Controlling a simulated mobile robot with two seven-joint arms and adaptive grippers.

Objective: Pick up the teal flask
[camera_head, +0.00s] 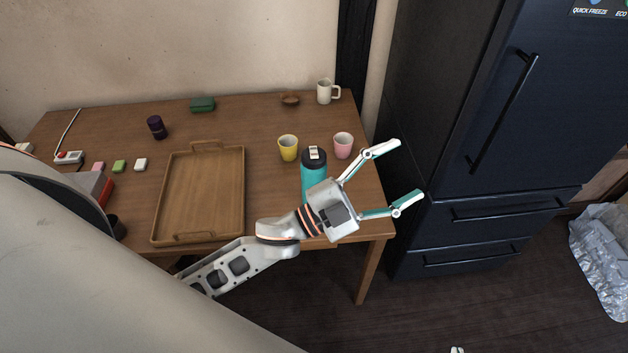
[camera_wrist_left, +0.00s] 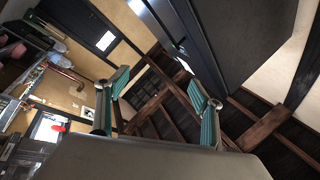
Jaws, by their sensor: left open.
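The teal flask (camera_head: 314,172) has a dark lid and stands upright near the right end of the wooden table. Its lower part is hidden behind my left gripper (camera_head: 405,175). The gripper is open and empty, its fingers spread and pointing right, past the table's right edge toward the fridge. In the left wrist view the open fingers (camera_wrist_left: 160,98) show with nothing between them, and the flask is not seen there.
A yellow cup (camera_head: 288,148) and a pink cup (camera_head: 343,145) stand close to the flask. A wooden tray (camera_head: 240,200) lies left of it. A white mug (camera_head: 325,92) and a small brown bowl (camera_head: 290,99) are at the back. A dark fridge (camera_head: 450,120) stands to the right.

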